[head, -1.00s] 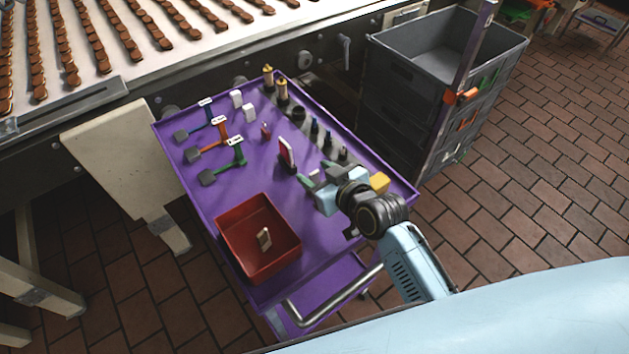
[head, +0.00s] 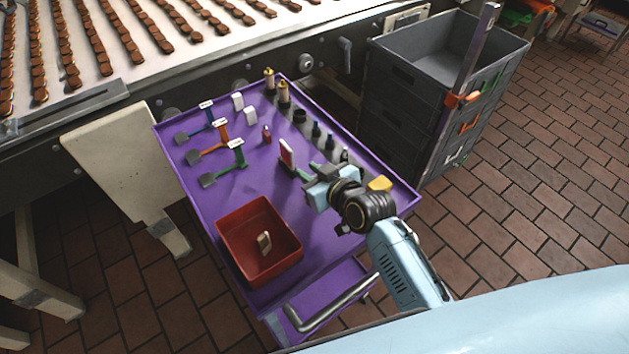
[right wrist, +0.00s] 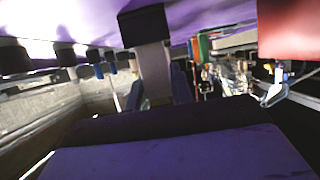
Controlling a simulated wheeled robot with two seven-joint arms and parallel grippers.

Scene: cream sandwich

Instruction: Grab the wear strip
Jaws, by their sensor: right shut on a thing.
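The wear strip (head: 287,151) looks like a thin upright plate, red on one face with a pale edge, on a dark base. It stands on the purple cart top. My right gripper (head: 301,174) reaches it from the lower right, with its fingers at the strip's lower part. In the right wrist view, the strip's pale body (right wrist: 154,62) with its black base shows between my right gripper's fingers (right wrist: 157,86), which are shut on it. The base appears to be at the purple surface; contact is hard to tell. My left gripper is not in view.
The purple cart (head: 215,203) carries a red bin (head: 238,224) with a small pale item inside. A yellow block (head: 380,184) is beside my arm. Grey crates (head: 400,108) stand beyond.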

